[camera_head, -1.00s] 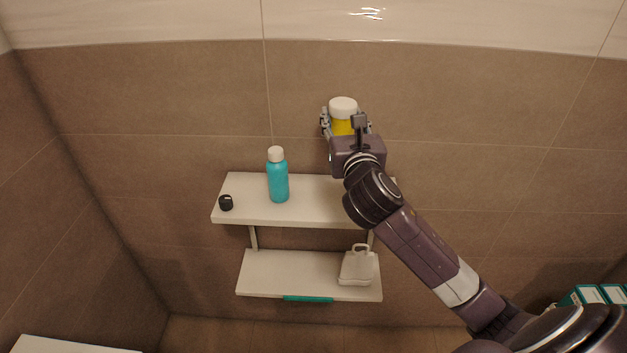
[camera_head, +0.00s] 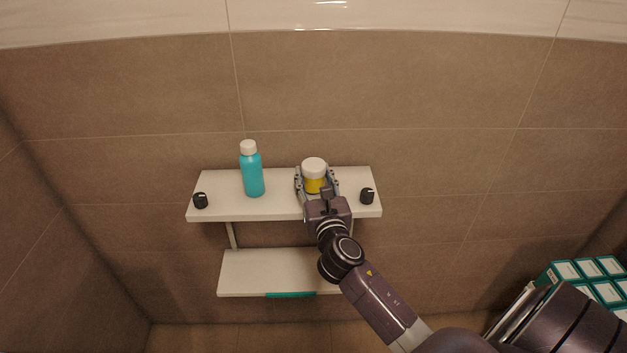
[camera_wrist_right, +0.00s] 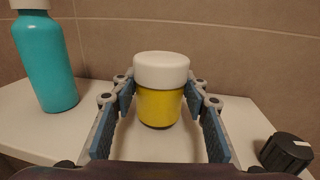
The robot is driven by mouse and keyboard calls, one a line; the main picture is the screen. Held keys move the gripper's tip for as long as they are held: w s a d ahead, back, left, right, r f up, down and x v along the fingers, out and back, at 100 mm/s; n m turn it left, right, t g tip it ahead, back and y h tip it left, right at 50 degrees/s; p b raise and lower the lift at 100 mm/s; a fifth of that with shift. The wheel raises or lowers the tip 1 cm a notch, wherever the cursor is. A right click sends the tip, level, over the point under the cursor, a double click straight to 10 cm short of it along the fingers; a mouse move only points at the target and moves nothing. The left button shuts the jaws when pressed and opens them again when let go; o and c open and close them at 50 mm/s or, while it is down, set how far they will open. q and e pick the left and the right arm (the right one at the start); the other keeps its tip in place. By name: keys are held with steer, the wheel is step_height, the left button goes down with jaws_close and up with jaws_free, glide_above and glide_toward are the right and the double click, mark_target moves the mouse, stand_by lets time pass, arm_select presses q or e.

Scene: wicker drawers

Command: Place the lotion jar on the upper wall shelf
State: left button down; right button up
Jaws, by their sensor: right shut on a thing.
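The lotion jar (camera_head: 313,184), yellow with a white lid, is upright between the fingers of my right gripper (camera_head: 315,177), which is shut on it. It is over the right half of the upper wall shelf (camera_head: 280,206). In the right wrist view the jar (camera_wrist_right: 160,105) stands between both fingers, with its base at or just above the shelf surface (camera_wrist_right: 150,146). I cannot tell if it touches. My left gripper is not in view.
A teal bottle (camera_head: 252,175) with a white cap stands left of the jar. Small black knobs sit at the shelf's left (camera_head: 200,201) and right (camera_head: 367,196) ends. A lower shelf (camera_head: 255,272) is below. Teal-and-white boxes (camera_head: 583,270) are at far right.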

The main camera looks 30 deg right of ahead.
steer(key=shift+f, duration=0.35)
steer(key=shift+f, duration=0.1)
steer(key=o, duration=1.2)
steer(key=shift+f, duration=0.1)
steer(key=shift+s, duration=0.1)
steer(key=b+v, duration=0.2)
steer(key=v, duration=1)
